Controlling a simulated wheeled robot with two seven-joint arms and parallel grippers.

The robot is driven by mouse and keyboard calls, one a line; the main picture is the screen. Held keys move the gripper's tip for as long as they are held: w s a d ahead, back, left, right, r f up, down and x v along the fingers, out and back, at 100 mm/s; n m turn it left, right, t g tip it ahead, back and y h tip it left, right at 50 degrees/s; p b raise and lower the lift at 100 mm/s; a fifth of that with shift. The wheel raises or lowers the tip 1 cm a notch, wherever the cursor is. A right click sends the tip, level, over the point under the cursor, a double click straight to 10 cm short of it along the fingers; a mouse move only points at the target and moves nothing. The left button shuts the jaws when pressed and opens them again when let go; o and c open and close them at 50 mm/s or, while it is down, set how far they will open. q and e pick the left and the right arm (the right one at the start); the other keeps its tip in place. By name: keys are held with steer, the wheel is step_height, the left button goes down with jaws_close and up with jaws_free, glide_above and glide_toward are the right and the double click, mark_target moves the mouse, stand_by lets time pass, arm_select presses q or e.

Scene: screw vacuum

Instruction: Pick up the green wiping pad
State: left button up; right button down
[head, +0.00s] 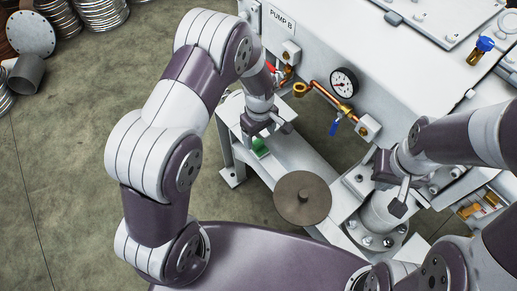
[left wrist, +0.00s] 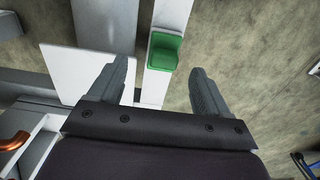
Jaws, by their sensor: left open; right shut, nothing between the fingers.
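The green wiping pad (head: 260,147) lies on a pale grey beam of the low frame, just below my left gripper (head: 268,128) in the head view. In the left wrist view the pad (left wrist: 164,51) is a green block with a raised part, ahead of the fingertips and between their lines. My left gripper (left wrist: 157,72) is open with nothing between its fingers, and the pad looks apart from them. My right gripper (head: 400,198) is shut and empty, above the flanged grey fitting at the right. Part of the pad is hidden by the left gripper in the head view.
The white pump housing (head: 330,45) stands behind, with a pressure gauge (head: 343,82), copper pipes and a blue-handled valve (head: 335,127). A round brown disc (head: 302,198) sits in front of the beam. A white plate (left wrist: 88,68) lies left of the pad in the wrist view.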

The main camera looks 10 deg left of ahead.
mark_target(258, 142)
arm_select(q)
steer(key=f+b, duration=0.1)
steer(key=f, duration=0.1)
steer(key=f+b, duration=0.1)
steer(key=f, duration=0.2)
steer(key=shift+s+a+f, duration=0.1)
steer(key=shift+s+f, duration=0.05)
steer(key=shift+s, duration=0.05)
steer(key=c, duration=1.1)
steer(key=shift+c, duration=0.2)
steer(key=shift+r, duration=0.2)
